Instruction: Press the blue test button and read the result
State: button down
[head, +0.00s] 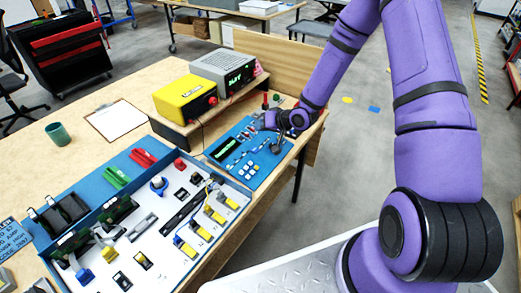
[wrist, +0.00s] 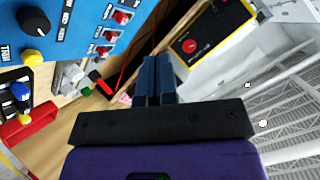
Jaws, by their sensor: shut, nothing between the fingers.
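The blue analyser panel (head: 240,153) lies on the bench's right part, with a dark display (head: 223,149) and a group of pale keys (head: 249,170). The display's text is too small to read. My gripper (wrist: 155,80) is shut and empty in the wrist view, its two fingers together. In the head view it is by the panel's upper right edge, with the tips hard to make out. The panel (wrist: 75,30) also shows at upper left in the wrist view, with a black knob (wrist: 33,22) and red switches (wrist: 121,17). I cannot pick out the blue test button for sure.
A yellow instrument (head: 186,98) and a grey one (head: 225,70) with green digits stand on a raised shelf behind the panel. A parts tray (head: 110,200) fills the bench's front. A clipboard (head: 117,120) and a green cup (head: 58,135) lie left.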

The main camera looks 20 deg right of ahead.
aim_at(258, 150)
jog(key=shift+d+f, duration=0.1)
dwell(0.3)
jog(key=shift+f, duration=0.1)
jog(key=shift+w+a+f, duration=0.2)
jog(key=shift+w+f, duration=0.05)
jog(key=shift+f, duration=1.15)
jog(key=shift+w+a+f, duration=0.15)
jog(key=shift+w+f, duration=0.05)
jog(key=shift+f, duration=1.2)
jog(key=shift+w+a+f, duration=0.2)
jog(key=shift+w+f, duration=0.05)
jog(key=shift+f, duration=1.15)
jog(key=shift+f, duration=0.2)
jog(key=shift+w+f, duration=0.1)
jog(key=shift+f, duration=0.1)
jog(key=shift+a+f, duration=0.1)
jog(key=shift+f, duration=0.25)
jog(key=shift+r, duration=0.75)
